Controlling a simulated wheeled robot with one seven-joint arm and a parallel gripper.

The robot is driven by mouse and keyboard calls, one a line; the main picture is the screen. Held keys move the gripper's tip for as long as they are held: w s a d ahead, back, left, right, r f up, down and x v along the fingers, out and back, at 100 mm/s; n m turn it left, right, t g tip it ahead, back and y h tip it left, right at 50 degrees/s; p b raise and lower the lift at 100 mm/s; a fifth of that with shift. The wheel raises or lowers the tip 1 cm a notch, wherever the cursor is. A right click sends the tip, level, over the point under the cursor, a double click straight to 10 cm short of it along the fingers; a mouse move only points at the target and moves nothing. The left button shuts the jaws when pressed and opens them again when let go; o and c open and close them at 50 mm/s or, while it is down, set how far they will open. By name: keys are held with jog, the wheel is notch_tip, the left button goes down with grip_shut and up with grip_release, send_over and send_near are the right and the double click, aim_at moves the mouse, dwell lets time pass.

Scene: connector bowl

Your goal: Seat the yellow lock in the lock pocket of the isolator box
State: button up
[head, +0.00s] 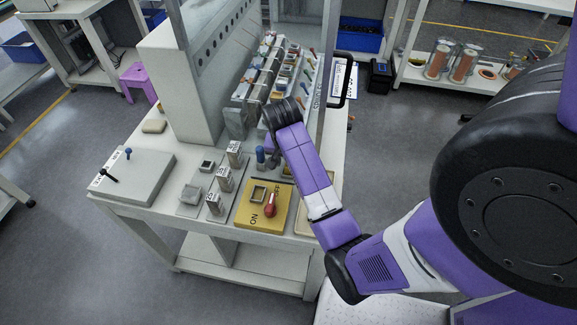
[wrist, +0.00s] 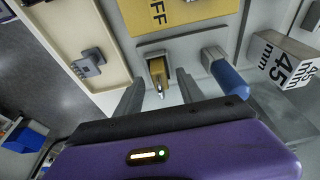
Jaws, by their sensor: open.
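The yellow lock (wrist: 157,70) stands in a small grey holder in the wrist view, with its metal end towards me. In the head view my arm mostly hides that spot. My gripper (wrist: 158,84) is open, with one finger to each side of the lock and a visible gap on both sides. In the head view my gripper (head: 274,160) is over the table behind the isolator box. The yellow isolator box (head: 245,215) has a red handle (head: 270,205) and a square framed pocket (head: 258,193), which looks empty. Its edge, lettered OFF, shows in the wrist view (wrist: 195,12).
A blue-handled part (wrist: 227,77) stands close right of my gripper, with a 45 mm block (wrist: 287,60) beyond. A beige tray (wrist: 70,25) holding a grey piece (wrist: 88,62) is at left. Several labelled blocks (head: 225,180) stand left of the box.

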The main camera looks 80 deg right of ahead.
grip_shut()
